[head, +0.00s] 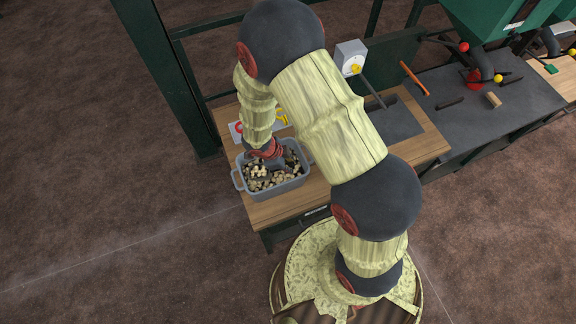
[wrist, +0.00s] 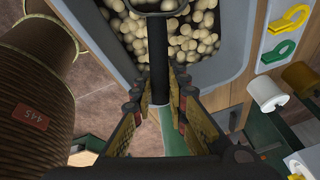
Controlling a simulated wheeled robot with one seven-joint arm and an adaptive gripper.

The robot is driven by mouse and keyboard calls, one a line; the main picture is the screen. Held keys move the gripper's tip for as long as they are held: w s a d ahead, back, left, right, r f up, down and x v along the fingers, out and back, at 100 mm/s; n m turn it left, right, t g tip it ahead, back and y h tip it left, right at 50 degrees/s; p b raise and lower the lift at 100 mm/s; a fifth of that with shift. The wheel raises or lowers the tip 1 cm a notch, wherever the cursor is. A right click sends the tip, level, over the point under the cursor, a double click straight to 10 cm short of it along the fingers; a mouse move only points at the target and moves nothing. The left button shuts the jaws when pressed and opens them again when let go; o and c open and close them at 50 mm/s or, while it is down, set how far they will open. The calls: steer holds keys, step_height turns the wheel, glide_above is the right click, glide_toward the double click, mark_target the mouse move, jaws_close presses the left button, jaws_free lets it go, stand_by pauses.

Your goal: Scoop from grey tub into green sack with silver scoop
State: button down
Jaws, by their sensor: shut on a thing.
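The grey tub (head: 276,193) stands on the wooden bench top, holding pale, rounded lumps. Its grey wall and rim (wrist: 225,70) and the lumps also fill the top of the wrist view. My gripper (head: 265,153) is just over the tub. I cannot identify the green sack; only green hopper-like bodies (head: 480,18) show.
A dark green post (head: 168,75) rises left of the wooden bench (head: 415,150). A white box with a yellow knob (head: 351,57) stands behind my arm. An orange bar (head: 414,78) lies on the dark bench.

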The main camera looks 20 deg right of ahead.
steer(key=shift+r+p, duration=0.45)
steer(key=shift+r, duration=0.8)
steer(key=shift+s+d+r+t+y+p, duration=0.25)
steer(key=shift+d+r+y+p, duration=0.25)
steer(key=shift+r+y+p, duration=0.25)
steer(key=shift+s+d+r+t+y+p, duration=0.15)
steer(key=shift+d+r+t+y+p, duration=0.25)
steer(key=shift+r+y+p, duration=0.4)
steer(key=shift+s+d+r+t+y+p, duration=0.25)
steer(key=shift+d+r+y+p, duration=0.35)
steer(key=shift+p, duration=0.25)
